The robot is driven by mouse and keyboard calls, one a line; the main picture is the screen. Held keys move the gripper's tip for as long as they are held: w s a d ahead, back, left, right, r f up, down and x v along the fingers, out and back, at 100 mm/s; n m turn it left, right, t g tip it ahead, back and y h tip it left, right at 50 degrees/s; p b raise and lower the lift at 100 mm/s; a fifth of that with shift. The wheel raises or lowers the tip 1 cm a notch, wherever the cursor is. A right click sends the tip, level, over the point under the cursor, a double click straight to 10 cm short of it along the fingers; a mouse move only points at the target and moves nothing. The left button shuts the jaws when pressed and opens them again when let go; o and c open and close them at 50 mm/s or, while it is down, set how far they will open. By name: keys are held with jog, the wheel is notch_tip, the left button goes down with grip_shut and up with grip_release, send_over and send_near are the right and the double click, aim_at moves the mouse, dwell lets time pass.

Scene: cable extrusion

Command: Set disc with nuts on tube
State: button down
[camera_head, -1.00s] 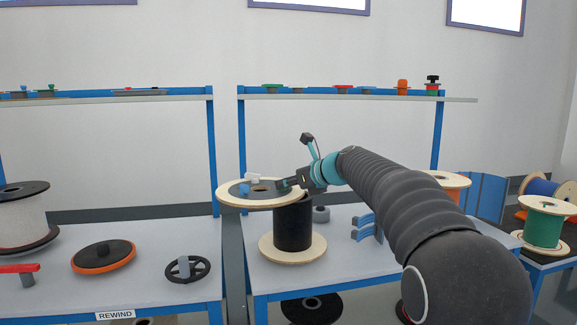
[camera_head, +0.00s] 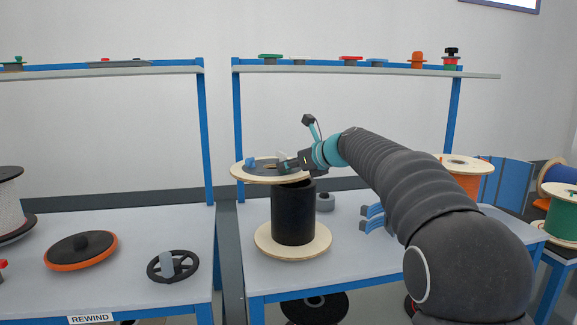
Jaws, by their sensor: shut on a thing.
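The disc (camera_head: 246,176) is a round pale wooden plate with a grey centre piece. My gripper (camera_head: 284,165) is shut on the disc at its right side and holds it nearly level. The nuts look like small blue and light bits on top of the disc, one blue nut (camera_head: 251,162) on its left; their detail is too small to tell. The black tube (camera_head: 293,213) stands upright on a wooden base disc (camera_head: 264,243) on the right table. The held disc is above the tube's top and offset to the left; whether they touch I cannot tell.
Blue brackets (camera_head: 374,219) and a grey ring (camera_head: 325,202) lie right of the tube. On the left table (camera_head: 120,222) are an orange-rimmed black disc (camera_head: 80,250) and a black handwheel (camera_head: 173,266). A shelf (camera_head: 370,72) runs behind. A gap separates the tables.

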aim_at(308, 174)
jog(key=shift+f+b, duration=1.15)
jog(key=shift+f, duration=0.2)
jog(key=shift+d+f, duration=0.1)
jog(key=shift+d, duration=0.1)
jog(key=shift+d, duration=0.35)
jog(key=shift+d+f, duration=0.1)
jog(key=shift+d, duration=1.15)
jog(key=shift+d+p, duration=0.3)
jog(key=shift+d, duration=0.55)
